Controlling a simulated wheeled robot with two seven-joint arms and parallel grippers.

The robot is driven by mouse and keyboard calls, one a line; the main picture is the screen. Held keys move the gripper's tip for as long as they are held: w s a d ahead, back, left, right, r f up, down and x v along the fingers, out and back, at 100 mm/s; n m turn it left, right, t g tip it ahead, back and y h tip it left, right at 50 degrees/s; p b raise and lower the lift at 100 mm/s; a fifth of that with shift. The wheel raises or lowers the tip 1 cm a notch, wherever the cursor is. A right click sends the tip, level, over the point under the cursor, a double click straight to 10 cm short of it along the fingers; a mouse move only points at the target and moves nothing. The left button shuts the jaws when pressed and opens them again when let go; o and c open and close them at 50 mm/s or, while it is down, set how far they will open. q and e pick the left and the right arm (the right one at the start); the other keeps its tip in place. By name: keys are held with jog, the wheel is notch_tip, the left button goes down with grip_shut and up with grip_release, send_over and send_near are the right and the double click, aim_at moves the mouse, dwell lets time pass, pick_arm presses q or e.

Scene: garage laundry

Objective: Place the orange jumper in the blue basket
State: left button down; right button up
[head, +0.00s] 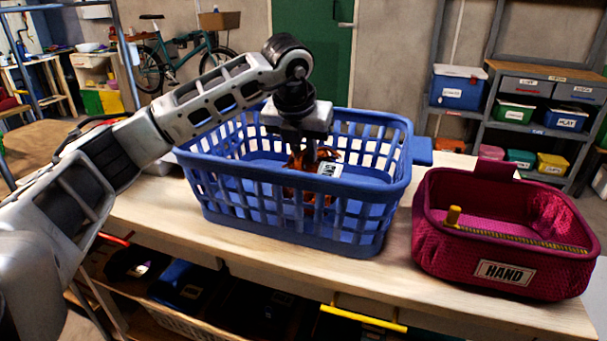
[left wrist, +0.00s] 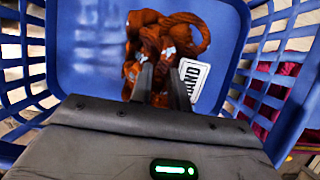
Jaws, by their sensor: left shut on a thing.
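The blue basket (head: 290,218) stands on the wooden bench, with open lattice walls. My left gripper (head: 308,160) points down inside it from above. The orange jumper (head: 312,180) is a crumpled bundle between the fingertips, inside the basket walls. In the left wrist view the jumper (left wrist: 155,45) lies at and beyond the fingertips of the left gripper (left wrist: 162,75), over the blue basket floor (left wrist: 85,60). The gripper is shut on the jumper. Whether the jumper rests on the floor is hard to tell. My right gripper is not in view.
A magenta basket (head: 500,235) labelled HAND stands just right of the blue one on the bench (head: 225,255). Shelves with labelled bins (head: 530,100) stand behind at right. A bicycle (head: 178,58) is at the back left.

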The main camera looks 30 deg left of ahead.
aim_at(304, 168)
pick_arm(q)
notch_tip(304, 168, down, 4)
jog(key=shift+f, duration=0.15)
dwell(0.3)
jog(key=shift+f, duration=0.2)
jog(key=c, duration=1.3)
grip_release()
jog(key=shift+r, duration=0.25)
jog(key=v, duration=1.2)
jog(key=shift+f, duration=0.1)
